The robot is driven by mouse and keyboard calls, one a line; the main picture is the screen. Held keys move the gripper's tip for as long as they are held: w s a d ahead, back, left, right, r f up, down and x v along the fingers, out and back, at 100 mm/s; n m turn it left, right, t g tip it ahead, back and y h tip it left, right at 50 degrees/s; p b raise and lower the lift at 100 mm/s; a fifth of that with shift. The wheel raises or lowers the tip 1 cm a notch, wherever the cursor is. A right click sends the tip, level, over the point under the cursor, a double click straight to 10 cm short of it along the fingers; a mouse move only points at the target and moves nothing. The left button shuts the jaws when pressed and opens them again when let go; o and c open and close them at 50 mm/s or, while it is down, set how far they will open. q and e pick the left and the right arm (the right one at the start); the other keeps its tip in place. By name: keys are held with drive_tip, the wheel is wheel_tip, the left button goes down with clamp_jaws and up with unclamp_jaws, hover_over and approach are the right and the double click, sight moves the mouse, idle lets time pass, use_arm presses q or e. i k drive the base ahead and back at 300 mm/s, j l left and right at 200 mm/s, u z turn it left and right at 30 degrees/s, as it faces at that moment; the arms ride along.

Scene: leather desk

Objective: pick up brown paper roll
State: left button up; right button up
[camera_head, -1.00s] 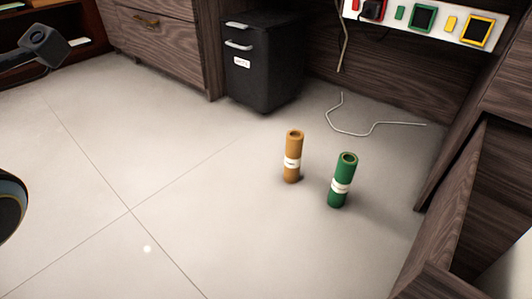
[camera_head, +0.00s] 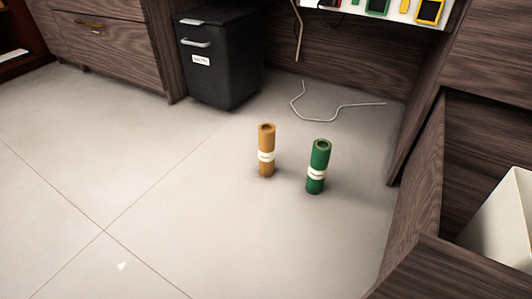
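The brown paper roll (camera_head: 266,138) stands upright on the tiled floor near the middle of the view, with a white band around it. A green roll (camera_head: 319,159) of similar shape, also with a white band, stands upright to its right and slightly nearer, apart from it. Neither of my grippers is in view.
A black bin or cabinet (camera_head: 222,75) stands behind the rolls by the wooden desk drawers (camera_head: 110,45). A pale cable (camera_head: 325,117) lies behind the rolls. Wooden panels (camera_head: 415,200) and a white container (camera_head: 505,225) are at the right. The floor (camera_head: 130,165) at left is clear.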

sight(267, 131)
drive_tip(key=i+j+u, duration=0.1)
drive_tip(key=i+j, duration=0.4)
drive_tip(key=i+l, duration=0.1)
drive_tip(key=i, duration=0.45)
